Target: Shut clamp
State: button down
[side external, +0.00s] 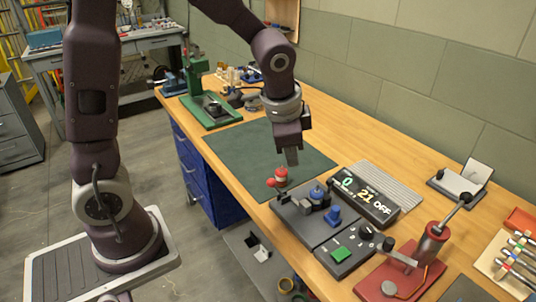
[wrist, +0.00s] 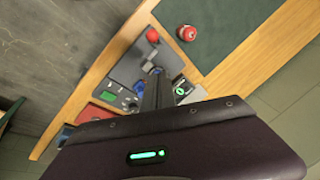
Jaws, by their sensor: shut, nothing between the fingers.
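The clamp appears to be the small metal mechanism on a dark grey plate (side external: 296,223), with a lever ending in a red ball (side external: 271,183). The red ball also shows in the wrist view (wrist: 152,36), out over the plate's far end. A blue part (side external: 317,193) sits at the mechanism. Whether the clamp jaw grips it is too small to tell. My gripper (side external: 291,158) is shut and empty, pointing down above the green mat, behind the clamp and apart from it. In the wrist view its fingers (wrist: 157,92) hide part of the mechanism.
A red-and-white round object (side external: 281,175) stands on the green mat (side external: 250,150) close to the red ball. A display box (side external: 364,200), a green button (side external: 340,254) and a red-based lever stand (side external: 430,245) lie to the right. The mat's middle is clear.

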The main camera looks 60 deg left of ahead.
jog(key=s+d+r, duration=0.1)
jog(key=s+r, duration=0.3)
jog(key=s, duration=0.3)
jog(key=shift+s, duration=0.35)
jog(key=s+r+n+t+h, duration=0.1)
jog(key=s+r+n, duration=0.4)
jog(key=s, duration=0.7)
jog(key=shift+s+d+r+n+t+h, duration=0.2)
jog(key=shift+n+t+h, duration=0.1)
jog(key=shift+n+t, duration=0.3)
